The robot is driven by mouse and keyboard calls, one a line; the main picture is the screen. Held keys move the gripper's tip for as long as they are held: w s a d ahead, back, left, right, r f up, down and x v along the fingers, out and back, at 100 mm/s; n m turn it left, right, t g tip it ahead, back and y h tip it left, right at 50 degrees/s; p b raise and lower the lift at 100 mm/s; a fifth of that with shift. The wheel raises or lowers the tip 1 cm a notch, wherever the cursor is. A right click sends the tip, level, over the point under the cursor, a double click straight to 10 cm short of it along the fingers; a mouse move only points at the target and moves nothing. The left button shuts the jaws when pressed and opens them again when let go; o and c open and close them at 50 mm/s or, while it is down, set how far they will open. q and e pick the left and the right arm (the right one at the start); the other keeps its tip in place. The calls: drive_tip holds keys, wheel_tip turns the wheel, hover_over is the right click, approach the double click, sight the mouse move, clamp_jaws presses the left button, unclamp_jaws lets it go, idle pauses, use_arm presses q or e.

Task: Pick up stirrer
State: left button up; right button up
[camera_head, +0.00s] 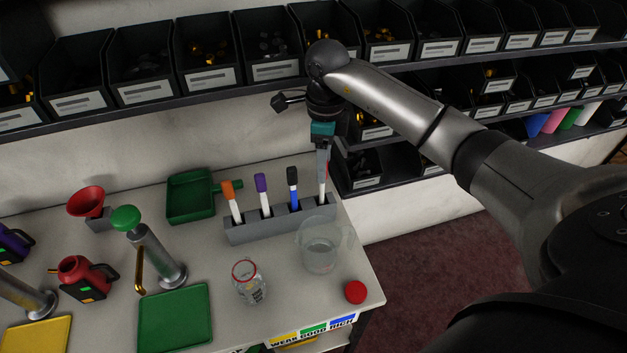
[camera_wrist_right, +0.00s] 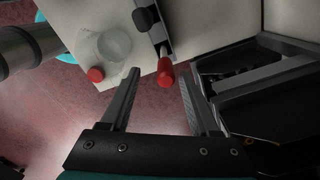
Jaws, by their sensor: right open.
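No thing is plainly marked as the stirrer. A grey holder (camera_head: 280,228) on the table carries upright pen-like sticks: an orange-capped one (camera_head: 231,200), a purple-capped one (camera_head: 264,196), a black-capped one (camera_head: 293,188) and a red-topped one (camera_head: 322,190) at the right end. My right gripper (camera_head: 323,172) points down over that right end and partly hides the red-topped stick. In the right wrist view the red top (camera_wrist_right: 165,76) shows between the open fingers (camera_wrist_right: 160,72), with no clear grip on it. My left gripper is out of view.
A clear beaker (camera_head: 322,245), a red-rimmed flask (camera_head: 249,284) and a red ball-like thing (camera_head: 355,292) stand near the table's right edge. Shelves of black bins (camera_head: 276,70) rise close behind. A green tray (camera_head: 190,196) lies left of the holder.

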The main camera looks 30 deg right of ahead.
sight(322, 191)
drive_tip(key=f, duration=0.4)
drive_tip(key=f+b, duration=0.1)
drive_tip(key=f, duration=0.1)
drive_tip(key=shift+w+d+f, duration=0.1)
drive_tip(key=shift+w+f, duration=0.15)
drive_tip(key=shift+w, duration=0.1)
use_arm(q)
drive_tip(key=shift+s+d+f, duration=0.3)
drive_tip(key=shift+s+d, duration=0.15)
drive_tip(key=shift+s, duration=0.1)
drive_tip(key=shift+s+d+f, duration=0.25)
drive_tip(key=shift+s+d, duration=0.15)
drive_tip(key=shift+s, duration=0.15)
use_arm(e)
drive_tip(key=shift+f, duration=0.2)
drive_tip(key=shift+c, duration=0.2)
drive_tip(key=shift+c, duration=0.7)
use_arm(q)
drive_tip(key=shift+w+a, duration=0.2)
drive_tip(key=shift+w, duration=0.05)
use_arm(e)
clamp_jaws()
